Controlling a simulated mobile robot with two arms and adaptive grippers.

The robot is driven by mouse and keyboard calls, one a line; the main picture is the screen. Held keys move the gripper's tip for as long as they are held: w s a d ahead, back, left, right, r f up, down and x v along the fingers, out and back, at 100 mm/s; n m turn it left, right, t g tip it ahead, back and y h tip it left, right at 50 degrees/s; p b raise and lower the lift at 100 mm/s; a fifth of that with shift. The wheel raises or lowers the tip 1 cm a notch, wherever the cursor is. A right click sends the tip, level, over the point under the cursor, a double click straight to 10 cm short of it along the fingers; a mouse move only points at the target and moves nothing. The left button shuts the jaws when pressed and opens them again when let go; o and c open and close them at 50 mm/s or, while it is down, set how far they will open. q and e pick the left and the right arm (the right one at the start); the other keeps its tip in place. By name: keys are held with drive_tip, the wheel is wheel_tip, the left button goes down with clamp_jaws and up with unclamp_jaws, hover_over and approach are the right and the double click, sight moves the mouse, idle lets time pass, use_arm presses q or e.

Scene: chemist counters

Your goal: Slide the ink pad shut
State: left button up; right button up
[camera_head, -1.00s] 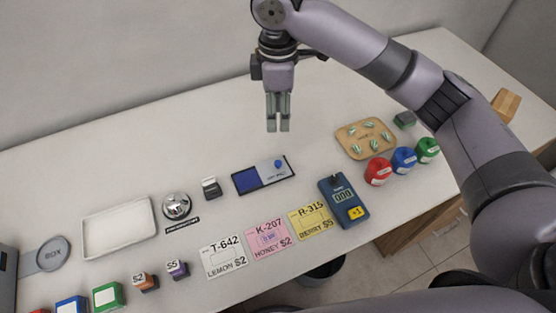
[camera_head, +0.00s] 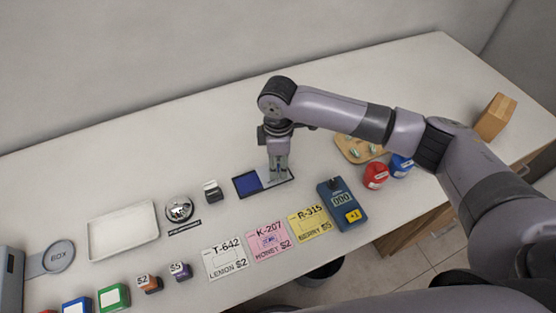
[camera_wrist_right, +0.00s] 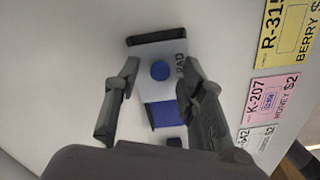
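The ink pad (camera_head: 246,184) lies flat on the white counter in the head view. Its dark blue inking surface is bare on the left, and its pale sliding lid sits to the right. In the wrist view the lid (camera_wrist_right: 150,50) has a round blue spot and lettering, and blue pad surface (camera_wrist_right: 163,115) shows below it. My right gripper (camera_head: 279,180) points down over the lid side. In the wrist view its fingers are apart, with the lid and its blue spot between them. I cannot tell whether they touch it. My left gripper is not in view.
A small black-and-grey stamp (camera_head: 212,193), a bell (camera_head: 179,209) and a white tray (camera_head: 124,232) stand to the left. A blue counter device (camera_head: 342,205) is to the right. Price cards (camera_head: 268,240) lie in front. The counter behind the pad is clear.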

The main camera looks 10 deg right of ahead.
clamp_jaws()
idle(0.5)
idle(0.4)
